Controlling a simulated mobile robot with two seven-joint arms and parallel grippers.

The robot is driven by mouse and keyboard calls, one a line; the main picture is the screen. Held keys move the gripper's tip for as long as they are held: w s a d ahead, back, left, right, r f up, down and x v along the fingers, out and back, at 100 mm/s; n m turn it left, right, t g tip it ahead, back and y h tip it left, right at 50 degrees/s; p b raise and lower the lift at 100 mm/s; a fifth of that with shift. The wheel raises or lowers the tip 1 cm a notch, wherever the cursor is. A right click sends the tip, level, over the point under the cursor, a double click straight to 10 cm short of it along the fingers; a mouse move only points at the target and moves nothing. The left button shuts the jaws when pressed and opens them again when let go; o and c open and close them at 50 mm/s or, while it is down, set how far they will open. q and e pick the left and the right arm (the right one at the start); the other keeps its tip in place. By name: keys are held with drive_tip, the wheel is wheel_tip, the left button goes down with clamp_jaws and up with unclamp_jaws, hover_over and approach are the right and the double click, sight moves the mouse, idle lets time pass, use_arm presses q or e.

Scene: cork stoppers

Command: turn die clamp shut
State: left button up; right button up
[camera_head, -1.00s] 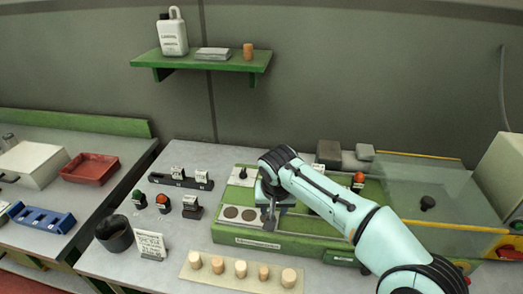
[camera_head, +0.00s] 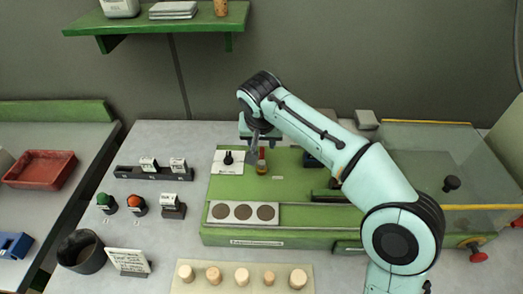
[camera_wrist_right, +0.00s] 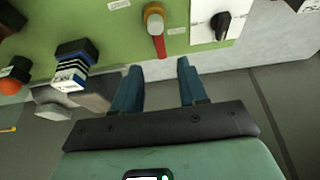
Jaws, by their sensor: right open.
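A small lever with a red handle and an orange-yellow hub (camera_head: 262,160), which looks like the die clamp, sits on the green machine bed (camera_head: 300,185). In the right wrist view the lever (camera_wrist_right: 156,30) points towards my fingers. My right gripper (camera_head: 262,147) is open and empty at the lever, at its far side. In the right wrist view the fingers (camera_wrist_right: 158,78) stand apart, with the lever's red end ahead of the gap between them. Whether they touch it I cannot tell. My left gripper is out of view.
A black knob on a white plate (camera_head: 228,160) is close beside the lever. A plate with three round discs (camera_head: 242,213) lies in front. A clear guard (camera_head: 430,160) stands at right. Several corks stand on a strip (camera_head: 228,285) at the front.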

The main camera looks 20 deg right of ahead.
sight(262, 152)
drive_tip(key=x, duration=0.6)
drive_tip(key=shift+w+f+b, duration=0.15)
drive_tip(key=shift+b, duration=0.2)
drive_tip(key=shift+c, duration=0.3)
clamp_jaws()
